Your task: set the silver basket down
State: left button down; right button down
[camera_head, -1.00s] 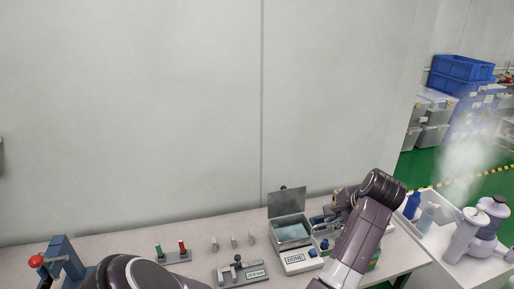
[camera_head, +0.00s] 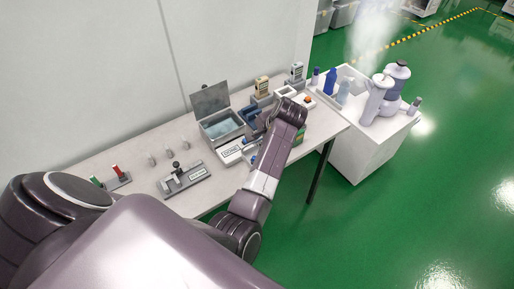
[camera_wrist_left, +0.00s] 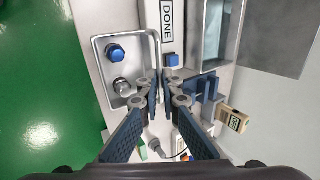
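The silver basket (camera_wrist_left: 102,68) is a shallow metal tray with rounded corners in the left wrist view, holding a blue hexagonal cap (camera_wrist_left: 115,52) and a round metal part (camera_wrist_left: 122,87). My left gripper (camera_wrist_left: 161,82) has its fingertips close together at the basket's right edge and looks shut on it. Whether the basket touches the bench cannot be told. My right gripper is not in view.
A plate marked DONE (camera_wrist_left: 168,20) lies beside the basket. An open-lidded tank (camera_head: 222,127) stands behind it on the bench (camera_head: 140,138). Handheld testers (camera_head: 262,87) stand farther right, with blue holders nearby. A white cart (camera_head: 365,150) with bottles stands beyond the bench's right end.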

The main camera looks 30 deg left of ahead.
aim_at(256, 150)
pick_arm(q)
notch_tip(256, 150, down, 5)
jog(key=shift+f, duration=0.15)
jog(key=c, duration=2.2)
grip_release()
jog(key=shift+o, duration=0.2)
